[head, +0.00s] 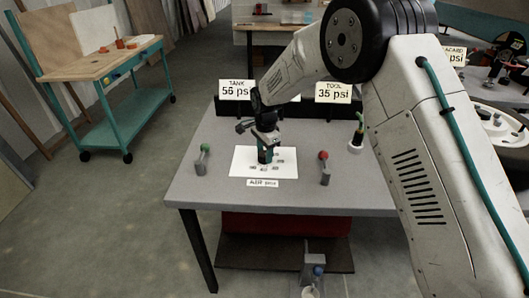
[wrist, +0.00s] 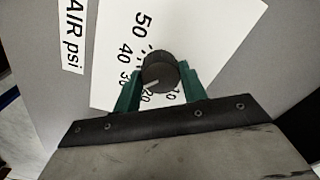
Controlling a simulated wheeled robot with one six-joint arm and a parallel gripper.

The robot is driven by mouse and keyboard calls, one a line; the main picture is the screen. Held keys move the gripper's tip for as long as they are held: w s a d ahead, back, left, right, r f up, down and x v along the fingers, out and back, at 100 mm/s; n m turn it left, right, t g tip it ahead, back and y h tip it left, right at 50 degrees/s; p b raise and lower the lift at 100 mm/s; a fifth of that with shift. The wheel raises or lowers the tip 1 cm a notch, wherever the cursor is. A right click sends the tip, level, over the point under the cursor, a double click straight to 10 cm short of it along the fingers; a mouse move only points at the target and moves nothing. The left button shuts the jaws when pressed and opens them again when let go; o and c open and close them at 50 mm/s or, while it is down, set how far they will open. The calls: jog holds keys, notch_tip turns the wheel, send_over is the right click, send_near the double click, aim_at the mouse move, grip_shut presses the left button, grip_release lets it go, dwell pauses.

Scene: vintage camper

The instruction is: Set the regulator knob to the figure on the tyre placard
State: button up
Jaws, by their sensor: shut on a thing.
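The regulator knob (wrist: 160,70) is a dark round knob over a white dial sheet (wrist: 215,40) with printed figures. The sheet also shows in the head view (head: 240,168), on the grey table. My gripper (wrist: 157,85) has its green fingers on both sides of the knob and is shut on it. A pale pointer mark on the knob points down-left in the wrist view, roughly between 30 and 20. Some figures are partly covered by knob and fingers. The placard sign (head: 458,55) at the right is mostly hidden by my arm; only "ACARD" and "psi" show, its figure unreadable.
Signs behind the table read TANK (head: 236,90), about 55 psi, and TOOL 35 psi (head: 333,92). A green-topped lever (head: 204,155) stands left of the sheet and a red-topped lever (head: 323,165) right. A workbench (head: 105,65) stands far left.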

dwell(0.3)
jog(key=o, duration=1)
notch_tip(320, 180, up, 8)
jog(key=shift+s+f, duration=0.1)
jog(key=shift+s, duration=0.05)
